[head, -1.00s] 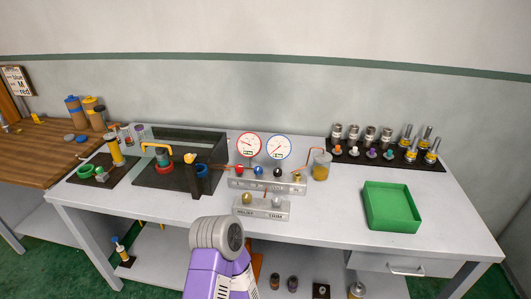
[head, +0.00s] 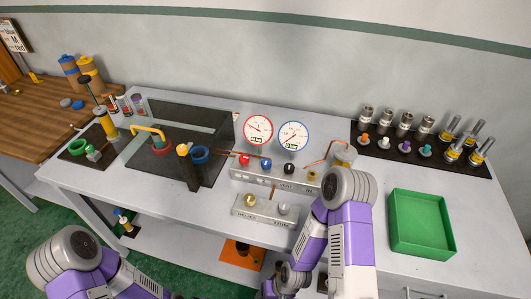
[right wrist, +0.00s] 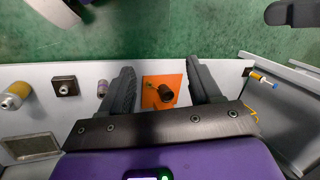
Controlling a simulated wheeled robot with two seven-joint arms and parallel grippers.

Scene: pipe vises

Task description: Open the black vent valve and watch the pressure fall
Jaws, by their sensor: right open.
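The black vent valve (head: 289,168) is a small dark knob on the grey manifold block (head: 268,180), right of a blue knob (head: 266,164) and a red knob (head: 244,160). Behind the block stand a red-rimmed gauge (head: 258,130) and a blue-rimmed gauge (head: 293,136). Their digits are too small to read. My right arm rises in front of the table's right half in the head view. My right gripper (right wrist: 161,70) is open and empty in the right wrist view, over the lower shelf and floor, away from the valve. My left arm shows at lower left; its gripper is out of view.
A lower block (head: 265,209) with a brass and a silver knob sits in front of the manifold. A green tray (head: 422,224) stands right, a black rack (head: 420,150) behind it. An orange plate (right wrist: 150,88) lies below. Bare tabletop shows left of the lower block.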

